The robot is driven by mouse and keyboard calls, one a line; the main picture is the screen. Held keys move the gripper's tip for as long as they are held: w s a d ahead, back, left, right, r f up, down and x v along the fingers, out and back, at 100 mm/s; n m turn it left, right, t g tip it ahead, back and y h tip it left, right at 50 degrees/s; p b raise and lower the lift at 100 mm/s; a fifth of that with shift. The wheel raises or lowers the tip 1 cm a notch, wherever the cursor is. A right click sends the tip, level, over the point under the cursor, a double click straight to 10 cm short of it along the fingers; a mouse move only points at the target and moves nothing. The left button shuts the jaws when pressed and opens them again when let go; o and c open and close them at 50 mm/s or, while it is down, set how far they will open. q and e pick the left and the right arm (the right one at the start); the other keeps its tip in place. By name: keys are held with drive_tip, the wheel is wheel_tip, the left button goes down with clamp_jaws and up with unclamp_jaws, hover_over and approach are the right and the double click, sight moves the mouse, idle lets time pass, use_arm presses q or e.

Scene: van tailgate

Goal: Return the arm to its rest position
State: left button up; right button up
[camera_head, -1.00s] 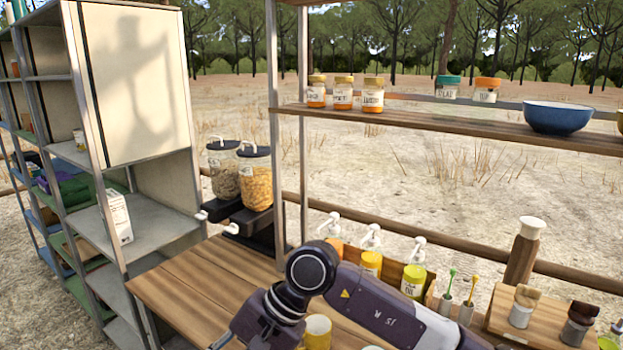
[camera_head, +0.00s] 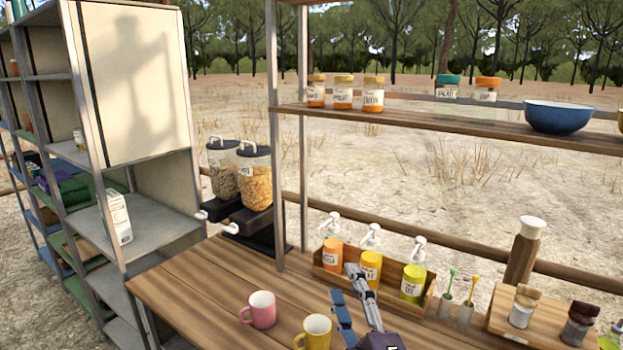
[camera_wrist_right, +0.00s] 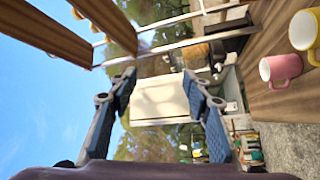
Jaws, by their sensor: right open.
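My right gripper (camera_head: 352,292) is in the lower middle of the head view, over the wooden table (camera_head: 195,285). Its two blue-padded fingers are spread apart with nothing between them. They also show open and empty in the right wrist view (camera_wrist_right: 163,98). In the head view a yellow mug (camera_head: 316,333) is just left of the gripper, and a pink mug (camera_head: 261,309) is farther left. Both mugs stand at the right edge of the wrist view, apart from the fingers. My left gripper is not in view.
A wooden rack with pump bottles (camera_head: 371,268) stands just behind the gripper. A shelf (camera_head: 430,120) with jars and a blue bowl (camera_head: 557,117) is above. Cereal dispensers (camera_head: 255,180) stand at the table's back. A metal shelving unit (camera_head: 150,225) is left. The table's left part is clear.

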drive_tip(key=s+d+f+m+g+h, duration=0.35)
drive_tip(key=d+f+m, duration=0.3)
drive_tip(key=f, duration=0.55)
drive_tip(key=s+d+f+m+g, duration=0.2)
drive_tip(key=s+f, duration=0.3)
drive_tip(key=s+d+f+m+g+h, duration=0.1)
drive_tip(key=s+d+f+g, duration=0.1)
drive_tip(key=s+f, duration=0.3)
drive_tip(key=s+d+f+m+g, duration=0.2)
drive_tip(key=s+f+g, duration=0.2)
drive_tip(key=s+f, duration=0.1)
drive_tip(key=shift+s+d+f+m, duration=0.1)
drive_tip(key=shift+d+f+m, duration=0.15)
drive_tip(key=shift+m, duration=0.1)
drive_tip(key=s+d+f+m+g, duration=0.1)
drive_tip(key=s+f+m+g, duration=0.3)
drive_tip(key=s, duration=0.9)
wheel_tip(320, 180, down, 33)
drive_tip(key=s+n+g+b, duration=0.1)
drive_tip(key=n+g+b, duration=0.1)
drive_tip(key=b, duration=0.4)
drive_tip(key=s+d+f+g+b, duration=0.1)
drive_tip(key=s+d+f+b, duration=0.2)
drive_tip(key=s+f, duration=1.4)
wheel_tip(320, 180, down, 3)
drive_tip(key=shift+r+b, duration=0.1)
drive_tip(key=shift+b, duration=0.4)
